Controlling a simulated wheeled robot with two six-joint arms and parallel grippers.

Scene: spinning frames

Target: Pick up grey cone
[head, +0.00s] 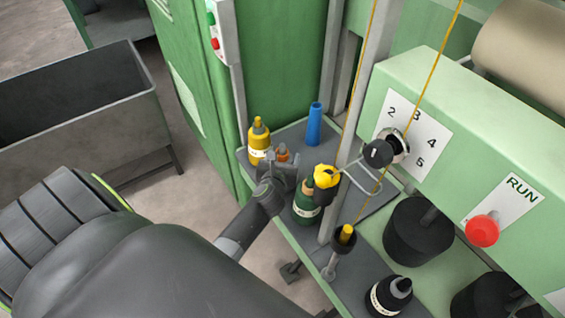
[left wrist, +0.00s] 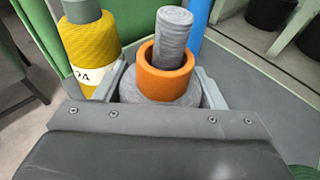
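The grey cone (left wrist: 174,38) stands upright in the left wrist view, with an orange ring around it and a wider grey body below. My left gripper (left wrist: 160,82) has one finger on each side of that body, spread apart. The gap to the cone is very small, and I cannot tell whether the fingers touch it. In the head view my left gripper (head: 281,165) is at the grey shelf, and mostly the orange ring (head: 283,153) of the cone shows behind it. My right gripper is not in view.
A yellow cone (head: 258,143) stands close on the left, a blue tube (head: 314,124) behind, and a green cone (head: 305,203) on the right. A post with yellow threads rises beside them. A grey bin (head: 95,115) stands at left. A red knob (head: 482,231) is on the machine.

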